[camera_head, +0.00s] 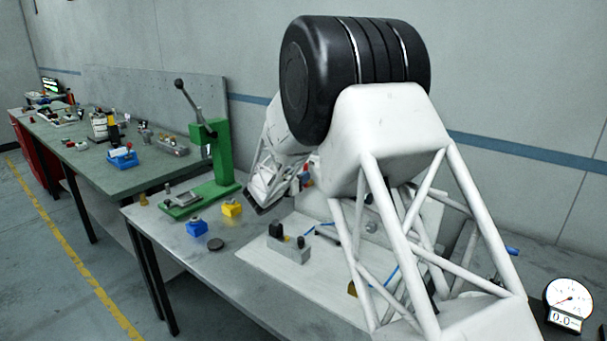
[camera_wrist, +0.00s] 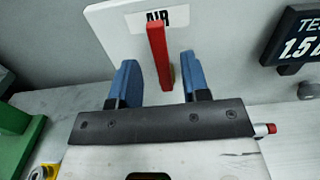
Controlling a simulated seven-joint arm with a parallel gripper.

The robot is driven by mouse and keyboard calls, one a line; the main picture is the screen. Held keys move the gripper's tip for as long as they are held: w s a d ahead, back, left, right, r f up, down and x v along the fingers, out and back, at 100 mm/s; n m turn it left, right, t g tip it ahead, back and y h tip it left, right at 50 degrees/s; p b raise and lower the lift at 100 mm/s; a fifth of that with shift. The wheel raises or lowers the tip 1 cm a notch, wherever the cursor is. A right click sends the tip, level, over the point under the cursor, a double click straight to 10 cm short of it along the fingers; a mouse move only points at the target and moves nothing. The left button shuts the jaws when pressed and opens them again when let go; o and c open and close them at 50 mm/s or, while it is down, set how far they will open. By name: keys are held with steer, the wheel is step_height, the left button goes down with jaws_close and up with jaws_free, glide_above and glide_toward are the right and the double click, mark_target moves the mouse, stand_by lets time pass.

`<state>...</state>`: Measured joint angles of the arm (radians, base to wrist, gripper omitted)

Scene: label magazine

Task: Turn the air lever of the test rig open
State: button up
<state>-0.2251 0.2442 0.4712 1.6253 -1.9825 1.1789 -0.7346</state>
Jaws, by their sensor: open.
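The red air lever (camera_wrist: 157,50) stands nearly upright in the wrist view, in front of a white panel (camera_wrist: 108,22) with an "AIR" label (camera_wrist: 150,18). My gripper (camera_wrist: 160,66) is open, its two blue fingers either side of the lever. Gaps show between lever and fingers, so they do not appear to grip it. The lever's depth between the fingers is hard to judge. In the head view my arm hides most of the rig's panel, and I cannot make out the lever. The rig's pale base plate (camera_head: 262,262) shows on the bench.
A dark sign (camera_wrist: 297,42) reading "1.5" is right of the lever. A pressure gauge (camera_head: 568,300) shows 0.0. A green lever press (camera_head: 218,152), a blue block (camera_head: 196,228), a yellow block (camera_head: 232,209) and a grey fixture block (camera_head: 289,249) stand on the bench.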

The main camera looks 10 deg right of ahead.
steer(key=shift+v, duration=2.15)
steer(key=s+d+r+m+g+y, duration=0.1)
steer(key=s+d+r+m+g, duration=0.3)
steer(key=s, duration=0.5)
steer(key=s+d+r+m+g+y, duration=0.15)
steer(key=s+d+m, duration=0.35)
steer(key=s, duration=0.5)
steer(key=s+d+r+m+g, duration=0.3)
steer(key=s+d+m+g, duration=0.15)
steer(key=s, duration=0.45)
steer(key=s+a+f+m+y, duration=0.1)
steer(key=s+m+y, duration=0.4)
steer(key=s, duration=1.1)
steer(key=s+a+f+m+y, duration=0.1)
steer(key=s+a+m+y, duration=0.2)
steer(key=s+m, duration=0.6)
steer(key=s+y, duration=0.2)
steer(key=s, duration=0.5)
